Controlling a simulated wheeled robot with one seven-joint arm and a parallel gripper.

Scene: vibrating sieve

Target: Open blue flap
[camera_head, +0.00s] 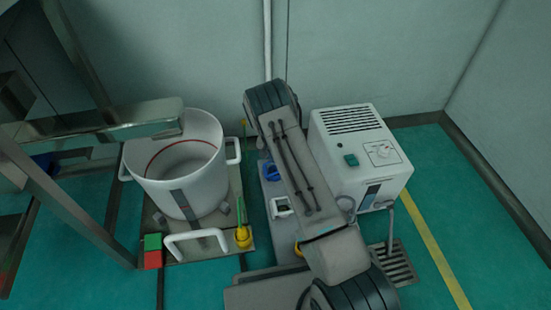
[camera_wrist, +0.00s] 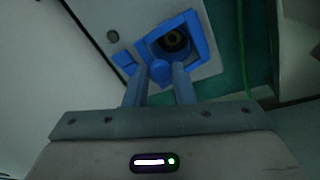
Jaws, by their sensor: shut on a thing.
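In the wrist view, a blue square frame (camera_wrist: 207,42) sits on a pale panel, with a dark round opening (camera_wrist: 175,40) inside it. A rounded blue piece (camera_wrist: 159,71) at its near edge lies between the two fingers of my gripper (camera_wrist: 161,74), which is shut on it. I cannot tell how far the flap is swung. In the head view, a blue part (camera_head: 270,172) shows beside my arm, which hides my gripper.
A white two-handled pot (camera_head: 205,190) stands on a metal plate at left. A white box unit with vents (camera_head: 335,150) stands right of my arm. A floor grate (camera_head: 390,265) lies in front of it. Open green floor is at right. A metal frame (camera_head: 65,205) fills the left.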

